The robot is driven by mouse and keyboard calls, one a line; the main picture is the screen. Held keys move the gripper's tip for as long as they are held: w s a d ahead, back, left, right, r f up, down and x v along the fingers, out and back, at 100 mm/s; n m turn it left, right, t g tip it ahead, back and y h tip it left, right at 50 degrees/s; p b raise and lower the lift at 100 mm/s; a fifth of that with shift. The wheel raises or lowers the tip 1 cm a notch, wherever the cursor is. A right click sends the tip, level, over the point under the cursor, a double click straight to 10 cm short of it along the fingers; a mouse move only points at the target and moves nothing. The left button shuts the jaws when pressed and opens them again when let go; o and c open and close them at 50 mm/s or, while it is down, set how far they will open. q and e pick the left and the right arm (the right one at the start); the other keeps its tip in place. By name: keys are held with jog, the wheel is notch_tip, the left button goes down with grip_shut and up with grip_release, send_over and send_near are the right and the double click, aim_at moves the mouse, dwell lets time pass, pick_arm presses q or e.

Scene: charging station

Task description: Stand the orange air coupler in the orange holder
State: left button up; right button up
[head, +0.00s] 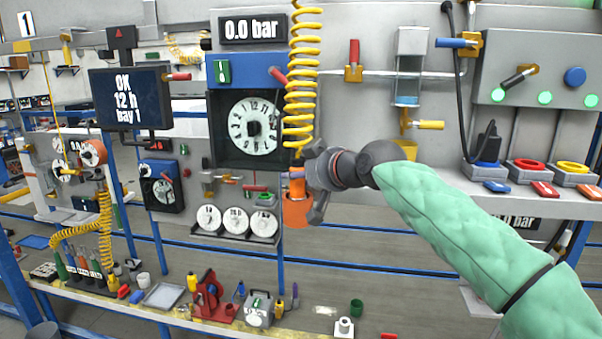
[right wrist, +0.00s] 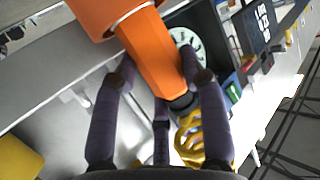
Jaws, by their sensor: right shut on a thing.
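The orange air coupler (head: 297,187) is upright at the lower end of the yellow coiled hose (head: 300,100), right above the orange holder (head: 297,211). My right gripper (head: 312,178) comes in from the right and is shut on the coupler. In the right wrist view the coupler (right wrist: 152,60) lies between my fingers (right wrist: 163,76), and its far end meets the orange holder (right wrist: 95,14) at a pale ring. I cannot tell how deep the coupler's end sits in it. The hose (right wrist: 192,140) shows past its dark other end. My left gripper is not in view.
A dial gauge (head: 250,128) is close to the left of the coupler. A yellow funnel-like part (head: 406,148) is to the right, behind my arm. Small weighing dials (head: 237,220) sit on a tray at lower left. The bench below (head: 150,300) holds several tools.

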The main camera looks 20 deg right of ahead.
jog(key=o, duration=1.4)
jog(key=shift+c, duration=0.2)
jog(key=v, duration=1.2)
